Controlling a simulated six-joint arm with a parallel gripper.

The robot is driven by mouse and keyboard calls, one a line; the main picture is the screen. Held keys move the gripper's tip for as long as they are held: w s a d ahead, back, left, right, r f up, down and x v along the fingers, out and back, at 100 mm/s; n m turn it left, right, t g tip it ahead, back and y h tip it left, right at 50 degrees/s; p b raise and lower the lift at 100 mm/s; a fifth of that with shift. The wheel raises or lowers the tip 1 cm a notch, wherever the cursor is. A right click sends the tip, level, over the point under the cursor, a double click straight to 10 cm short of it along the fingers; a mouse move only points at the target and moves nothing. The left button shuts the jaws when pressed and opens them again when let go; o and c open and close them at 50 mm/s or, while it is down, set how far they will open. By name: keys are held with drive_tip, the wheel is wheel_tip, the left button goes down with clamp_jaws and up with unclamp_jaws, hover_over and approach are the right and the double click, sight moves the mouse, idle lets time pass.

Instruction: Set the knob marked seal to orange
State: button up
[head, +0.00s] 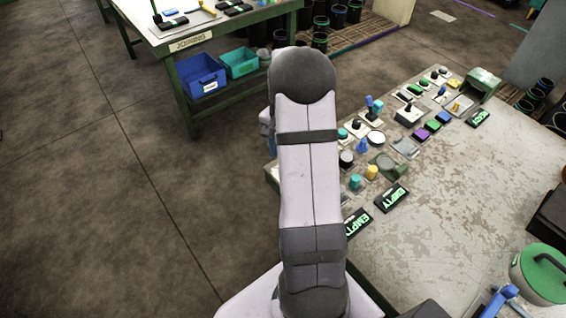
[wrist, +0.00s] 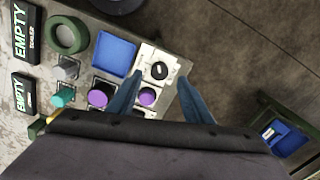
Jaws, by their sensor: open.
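In the wrist view a black round knob (wrist: 160,71) with a light pointer mark sits on a white plate (wrist: 147,54) at the panel's edge. No seal label or orange mark is readable, so I cannot tell whether this is the seal knob. My gripper (wrist: 160,76) is open, its two blue fingers spread to either side of the knob in the picture. No contact shows, and the gap above the plate cannot be judged. In the head view my arm hides the gripper and part of the panel.
Beside the plate are a blue square (wrist: 115,54), purple buttons (wrist: 147,96), a green ring (wrist: 67,35) and a teal knob (wrist: 63,96). Black EMPTY signs (head: 391,197) lie along the panel. The bench top (head: 470,200) is largely clear. Bins (head: 201,77) stand under another table.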

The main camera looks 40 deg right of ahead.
drive_tip(key=shift+r, duration=1)
drive_tip(key=shift+n, duration=0.3)
